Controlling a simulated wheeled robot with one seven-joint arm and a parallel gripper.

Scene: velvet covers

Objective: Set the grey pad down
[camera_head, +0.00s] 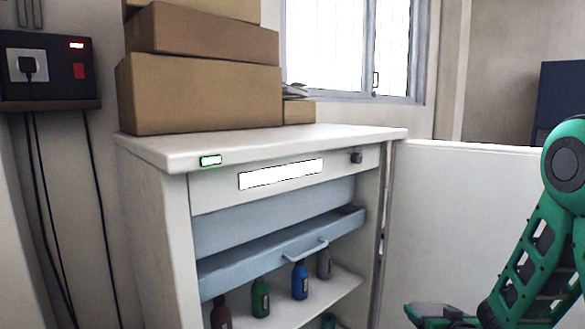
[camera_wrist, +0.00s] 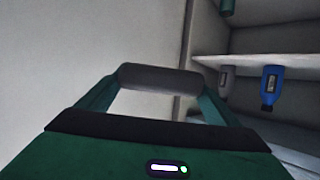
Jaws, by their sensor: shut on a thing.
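The grey pad (camera_wrist: 160,79) shows in the wrist view as a dark grey rounded bar spanning the gap between the two green fingers. My gripper (camera_wrist: 158,84) is shut on it, with a pale surface behind. In the head view my gripper (camera_head: 440,314) is low at the right, in front of the white door panel and right of the cabinet shelves. It is cut by the bottom edge there, and I cannot clearly separate the pad from the fingers.
A white cabinet (camera_head: 155,215) has a blue-grey drawer (camera_head: 290,255) and a shelf with several bottles, one blue (camera_head: 300,281). The blue bottle appears upside down in the wrist view (camera_wrist: 271,84). A white panel (camera_head: 455,220) stands at right. Cardboard boxes (camera_head: 200,95) crowd the cabinet top.

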